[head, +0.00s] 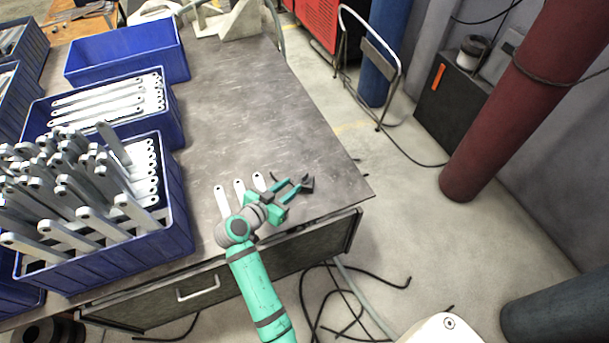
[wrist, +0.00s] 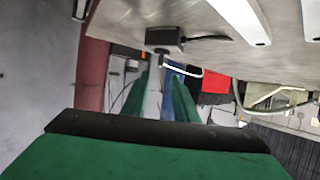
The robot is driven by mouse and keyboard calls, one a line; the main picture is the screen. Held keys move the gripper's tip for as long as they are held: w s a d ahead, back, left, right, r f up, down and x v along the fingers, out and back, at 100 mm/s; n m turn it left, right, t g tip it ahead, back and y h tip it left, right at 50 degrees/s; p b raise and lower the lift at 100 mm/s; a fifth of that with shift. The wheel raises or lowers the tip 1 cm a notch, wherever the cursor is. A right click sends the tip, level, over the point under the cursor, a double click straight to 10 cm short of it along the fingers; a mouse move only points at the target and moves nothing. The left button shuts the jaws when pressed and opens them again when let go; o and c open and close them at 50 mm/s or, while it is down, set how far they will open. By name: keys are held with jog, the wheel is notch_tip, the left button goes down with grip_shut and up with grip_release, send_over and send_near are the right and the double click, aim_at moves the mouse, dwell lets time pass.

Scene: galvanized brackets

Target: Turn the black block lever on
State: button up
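A small black block (wrist: 165,38) with a short lever stub sits on the grey table top in the wrist view, with a black cable running from it. In the head view a dark shape (head: 308,185) at the fingertips looks like this block, but I cannot separate it clearly from the finger ends. My gripper (head: 297,187) is low over the table's front right corner. Its two teal fingers are apart with a gap between them, and nothing shows held. In the wrist view the fingers point toward the block; contact cannot be told.
Several galvanized brackets (head: 222,202) lie on the table (head: 250,110) just left of my gripper. The table's middle is clear. Loose cables (head: 345,305) lie on the floor by the drawer. A red pipe (head: 500,130) stands at right.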

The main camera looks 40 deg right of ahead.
aim_at(304, 175)
jog(key=x, duration=1)
jog(key=shift+f, duration=0.1)
grip_shut()
